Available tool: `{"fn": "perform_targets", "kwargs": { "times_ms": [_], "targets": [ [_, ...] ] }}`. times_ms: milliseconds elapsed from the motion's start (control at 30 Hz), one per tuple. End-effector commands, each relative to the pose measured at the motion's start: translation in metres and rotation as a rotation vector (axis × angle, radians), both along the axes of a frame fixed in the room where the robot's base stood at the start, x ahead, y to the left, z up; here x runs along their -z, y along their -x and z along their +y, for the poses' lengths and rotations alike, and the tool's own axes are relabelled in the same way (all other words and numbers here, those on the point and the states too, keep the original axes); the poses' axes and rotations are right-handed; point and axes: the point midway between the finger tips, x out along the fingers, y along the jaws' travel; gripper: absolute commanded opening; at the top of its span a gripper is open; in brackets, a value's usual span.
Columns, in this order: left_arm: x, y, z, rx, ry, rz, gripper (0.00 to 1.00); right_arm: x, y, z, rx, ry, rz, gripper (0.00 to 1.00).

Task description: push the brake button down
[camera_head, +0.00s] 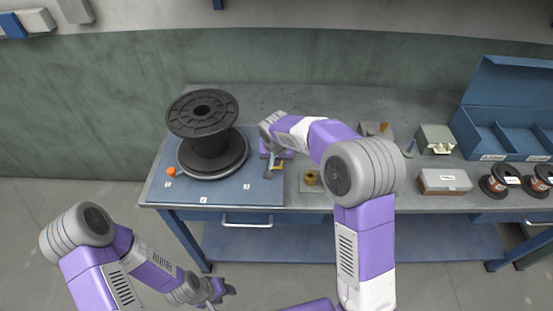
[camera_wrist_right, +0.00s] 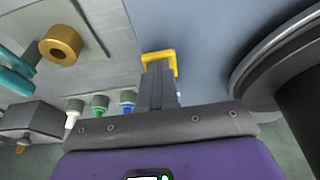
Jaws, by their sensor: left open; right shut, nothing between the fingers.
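A large black spool (camera_head: 203,125) stands upright on a round base on a blue board (camera_head: 240,192) marked 1, 2 and 3. My right gripper (camera_head: 275,163) is shut and empty, low over the board's right part, to the right of the spool. In the right wrist view its fingertips (camera_wrist_right: 160,68) reach a yellow U-shaped guard (camera_wrist_right: 172,54). The fingers hide what lies inside the guard, and I cannot make out the brake button there. A small orange knob (camera_head: 171,171) sits at the board's left. My left gripper (camera_head: 222,291) is open and empty, low in front of the workbench.
A brass bobbin (camera_head: 311,178) sits on a grey plate right of the board. Boxes (camera_head: 443,181), a blue case (camera_head: 500,135) and small copper spools (camera_head: 497,181) fill the bench's right. The bench's back strip is clear.

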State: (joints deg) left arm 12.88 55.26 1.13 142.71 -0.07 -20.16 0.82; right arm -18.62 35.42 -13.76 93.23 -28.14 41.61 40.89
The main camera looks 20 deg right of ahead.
Motion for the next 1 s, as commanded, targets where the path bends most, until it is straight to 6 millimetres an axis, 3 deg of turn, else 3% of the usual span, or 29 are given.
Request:
{"fn": "perform_targets", "kwargs": {
  "times_ms": [233,533,1000],
  "targets": [
    [0.012,0.000,0.000,0.000,0.000,0.000,0.46,0.015,0.000,0.000,0.000,0.000,0.001,0.00],
    [0.009,0.000,0.000,0.000,0.000,0.000,0.46,0.012,0.000,0.000,0.000,0.000,0.001,0.00],
    [-0.012,0.000,0.000,0.000,0.000,0.000,0.46,-0.020,0.004,0.001,0.000,0.000,0.000,0.00]
  ]
}}
